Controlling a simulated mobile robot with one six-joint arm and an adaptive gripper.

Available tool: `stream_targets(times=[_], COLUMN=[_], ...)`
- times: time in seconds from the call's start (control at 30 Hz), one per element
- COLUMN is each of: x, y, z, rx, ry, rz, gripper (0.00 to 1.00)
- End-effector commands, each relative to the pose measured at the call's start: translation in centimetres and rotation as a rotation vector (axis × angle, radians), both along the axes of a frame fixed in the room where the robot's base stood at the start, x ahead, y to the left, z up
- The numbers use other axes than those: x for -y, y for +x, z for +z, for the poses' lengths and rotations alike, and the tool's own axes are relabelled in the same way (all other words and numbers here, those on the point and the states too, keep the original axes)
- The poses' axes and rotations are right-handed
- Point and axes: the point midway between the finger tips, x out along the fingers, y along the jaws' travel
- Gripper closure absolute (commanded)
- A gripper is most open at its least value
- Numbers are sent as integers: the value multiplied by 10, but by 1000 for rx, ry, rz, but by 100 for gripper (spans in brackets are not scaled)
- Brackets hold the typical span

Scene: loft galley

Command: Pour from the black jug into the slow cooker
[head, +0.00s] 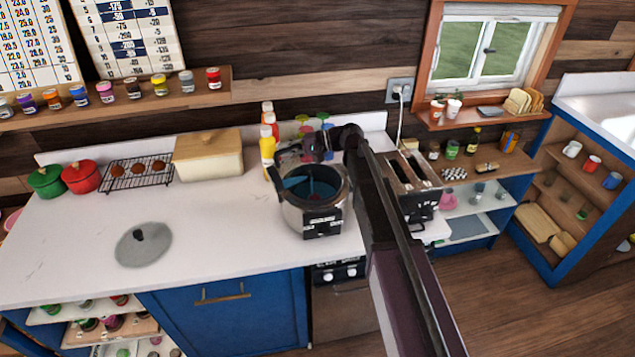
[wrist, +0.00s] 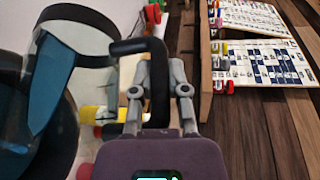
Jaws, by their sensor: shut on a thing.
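The slow cooker (head: 312,215) stands uncovered on the white counter, with a silver body and dark side handles. Blue and a small red patch show inside it. Its round grey lid (head: 143,247) lies on the counter to the left. My gripper (wrist: 158,95) is shut on the handle of the black jug (wrist: 75,55), which has black trim and a clear wall. The jug looks tilted beside the cooker's dark opening in the wrist view. In the head view my gripper (head: 350,140) is behind and above the cooker; the jug is hard to make out there.
A toaster (head: 412,185) stands close to the right of the cooker. Red and yellow bottles (head: 267,145) and a bread box (head: 208,155) are behind to the left. A wire rack (head: 135,173) and two pots are farther left. The front left counter is mostly clear.

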Motion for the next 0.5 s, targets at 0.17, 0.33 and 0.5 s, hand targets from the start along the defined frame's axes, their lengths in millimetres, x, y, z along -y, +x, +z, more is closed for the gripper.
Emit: stream_targets(times=[0.17, 0.33, 0.5], x=[3, 6, 6], y=[2, 3, 2], z=[3, 2, 5], rx=[-11, -27, -26], ry=[22, 43, 43], rz=[1, 1, 1], gripper=[100, 100, 100])
